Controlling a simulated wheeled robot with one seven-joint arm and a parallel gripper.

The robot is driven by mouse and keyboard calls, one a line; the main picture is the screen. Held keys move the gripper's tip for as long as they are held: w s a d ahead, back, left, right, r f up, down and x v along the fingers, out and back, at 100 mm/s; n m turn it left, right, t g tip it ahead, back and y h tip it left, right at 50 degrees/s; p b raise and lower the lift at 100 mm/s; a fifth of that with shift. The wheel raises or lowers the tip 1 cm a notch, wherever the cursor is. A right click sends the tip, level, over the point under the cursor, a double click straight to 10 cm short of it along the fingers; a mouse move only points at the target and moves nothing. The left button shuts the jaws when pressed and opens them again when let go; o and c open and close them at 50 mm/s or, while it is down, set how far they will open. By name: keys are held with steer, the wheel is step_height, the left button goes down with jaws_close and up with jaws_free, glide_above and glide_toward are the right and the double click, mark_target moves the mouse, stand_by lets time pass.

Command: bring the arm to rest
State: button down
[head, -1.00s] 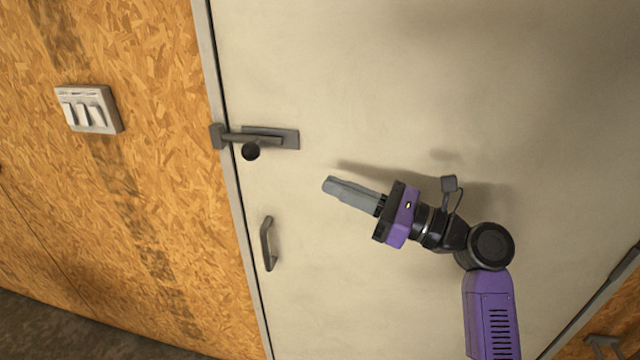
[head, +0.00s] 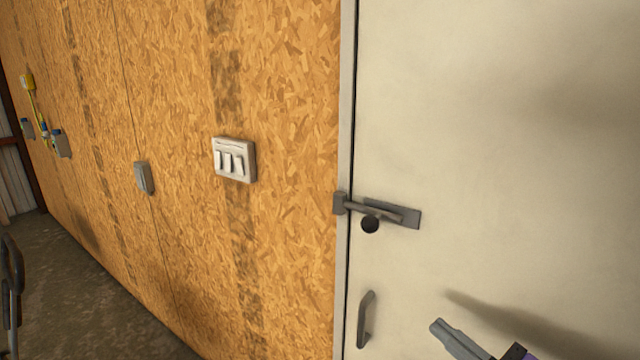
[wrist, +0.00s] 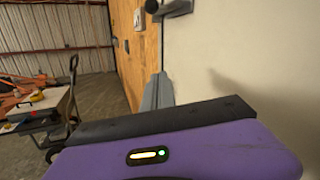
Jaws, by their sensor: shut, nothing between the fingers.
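My gripper (head: 438,326) shows at the lower right of the head view, in front of the pale door (head: 500,110). Its grey fingers are together with nothing between them. In the wrist view the shut fingers (wrist: 157,92) point ahead along the door, above my purple gripper body. The rest of my arm is outside the head view. The gripper is right of the door's pull handle (head: 366,320) and below the latch (head: 395,213), apart from both in the picture.
A switch plate (head: 234,160) and a grey box (head: 144,178) are on the chipboard wall (head: 290,100) left of the door. The wrist view shows a cart (wrist: 65,125) with things on it at left. Open concrete floor (head: 90,300) lies along the wall.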

steer(key=s+a+f+n+g+h, duration=0.15)
steer(key=s+f+n+h, duration=0.75)
steer(key=s+f, duration=1)
steer(key=s+r+n, duration=0.4)
steer(key=s+n, duration=0.5)
steer(key=s+r+n, duration=0.4)
steer(key=s+n, duration=0.5)
steer(key=s, duration=0.1)
steer(key=shift+a+h+b, duration=0.25)
steer(key=shift+h+b, duration=0.05)
steer(key=shift+b, duration=0.1)
